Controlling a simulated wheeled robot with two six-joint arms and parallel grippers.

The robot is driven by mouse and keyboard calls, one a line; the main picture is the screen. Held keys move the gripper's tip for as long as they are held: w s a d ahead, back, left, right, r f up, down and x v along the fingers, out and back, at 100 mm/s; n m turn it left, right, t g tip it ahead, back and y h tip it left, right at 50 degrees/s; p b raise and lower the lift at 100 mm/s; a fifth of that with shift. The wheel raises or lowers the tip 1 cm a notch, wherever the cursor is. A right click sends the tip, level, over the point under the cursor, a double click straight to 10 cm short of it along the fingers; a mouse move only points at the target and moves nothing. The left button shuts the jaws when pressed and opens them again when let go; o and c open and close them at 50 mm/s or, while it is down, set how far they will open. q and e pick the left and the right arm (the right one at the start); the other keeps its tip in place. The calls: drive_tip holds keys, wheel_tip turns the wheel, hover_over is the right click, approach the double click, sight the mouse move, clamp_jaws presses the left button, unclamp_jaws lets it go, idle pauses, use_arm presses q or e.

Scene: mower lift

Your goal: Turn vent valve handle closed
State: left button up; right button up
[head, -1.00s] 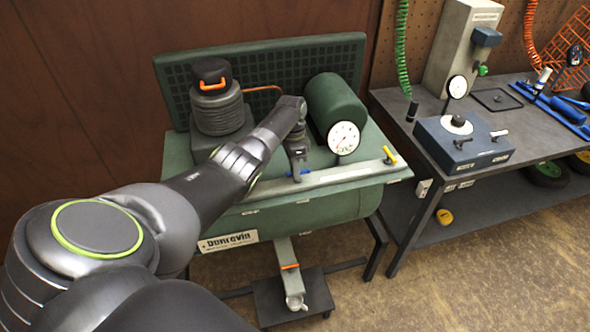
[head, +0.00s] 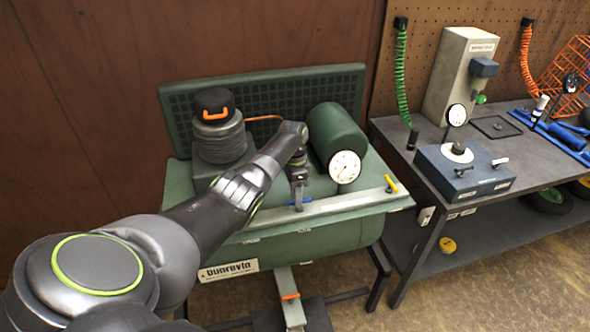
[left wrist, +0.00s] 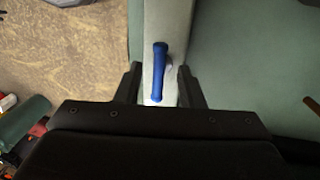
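A small blue valve handle (left wrist: 158,72) sits on the pale rail along the front of the green machine. In the left wrist view it lies lengthwise between my left gripper's fingers, with a gap on each side. My left gripper (head: 298,192) is open and points down over this handle, partly hiding it in the head view. A yellow valve handle (head: 391,184) stands at the right end of the rail (head: 345,200). I cannot tell from a label which handle is the vent one. My right gripper is not in view.
A white-faced gauge (head: 344,167) and a green cylinder (head: 337,138) stand just right of my left gripper. A ribbed dark canister (head: 218,135) stands to the left. A workbench (head: 400,140) with a blue box (head: 462,172) is at the right.

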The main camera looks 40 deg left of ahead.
use_arm(q)
wheel_tip(320, 180, up, 16)
drive_tip(key=w+a, duration=0.2)
drive_tip(key=shift+a+b, duration=0.15)
drive_tip(key=shift+b, duration=0.15)
drive_tip(key=shift+f, duration=0.15)
